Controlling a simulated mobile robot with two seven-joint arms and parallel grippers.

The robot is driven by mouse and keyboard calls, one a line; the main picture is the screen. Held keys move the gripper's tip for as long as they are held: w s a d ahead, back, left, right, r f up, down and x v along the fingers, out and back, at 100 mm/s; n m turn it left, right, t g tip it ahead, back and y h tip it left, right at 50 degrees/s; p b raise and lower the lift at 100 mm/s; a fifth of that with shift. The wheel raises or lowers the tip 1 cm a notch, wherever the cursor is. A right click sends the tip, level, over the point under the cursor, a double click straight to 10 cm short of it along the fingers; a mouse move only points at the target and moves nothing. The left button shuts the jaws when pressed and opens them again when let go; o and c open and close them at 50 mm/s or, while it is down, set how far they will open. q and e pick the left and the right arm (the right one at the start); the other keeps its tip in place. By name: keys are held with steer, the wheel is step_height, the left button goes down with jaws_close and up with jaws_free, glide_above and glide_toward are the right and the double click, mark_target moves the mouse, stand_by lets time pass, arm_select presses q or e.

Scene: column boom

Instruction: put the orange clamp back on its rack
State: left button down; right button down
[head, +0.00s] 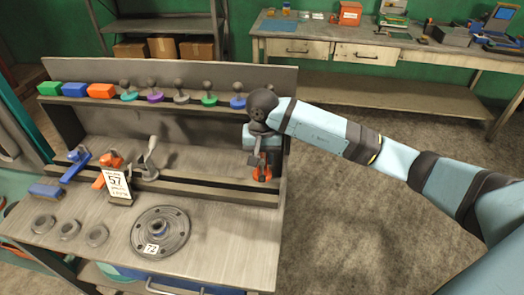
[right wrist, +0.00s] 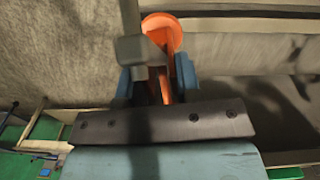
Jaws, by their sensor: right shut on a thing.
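My right gripper (head: 256,158) is at the right end of the workbench, just above the lower rack rail (head: 215,186). It is shut on the orange clamp (head: 262,174), which hangs below the fingers, in front of or at the rail's right end. I cannot tell whether clamp and rail touch. In the right wrist view the orange clamp (right wrist: 168,50) shows between the blue fingers of my right gripper (right wrist: 158,75), with a grey bar partly over it. Another orange tool (head: 110,163) stands on the rail at the left, partly behind a "57" card. My left gripper is not in view.
A blue tool (head: 76,165) and a grey tool (head: 150,160) stand along the rail. Coloured blocks and several knobbed pieces line the upper shelf (head: 170,100). A round flange (head: 160,232) and grey rings lie on the bench top. Bare bench top (head: 235,235) is right of the flange.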

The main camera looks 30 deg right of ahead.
mark_target(262, 173)
step_height(262, 173, down, 2)
steer(key=shift+f+b, duration=0.15)
steer(key=shift+b, duration=0.15)
steer(key=shift+b, duration=0.45)
steer(key=shift+w+b, duration=0.1)
steer(key=shift+b, duration=0.55)
stand_by(1.0)
steer(key=shift+f, duration=0.25)
steer(key=shift+f+b, duration=2.1)
steer(key=shift+f, duration=0.05)
steer(key=shift+r, duration=0.1)
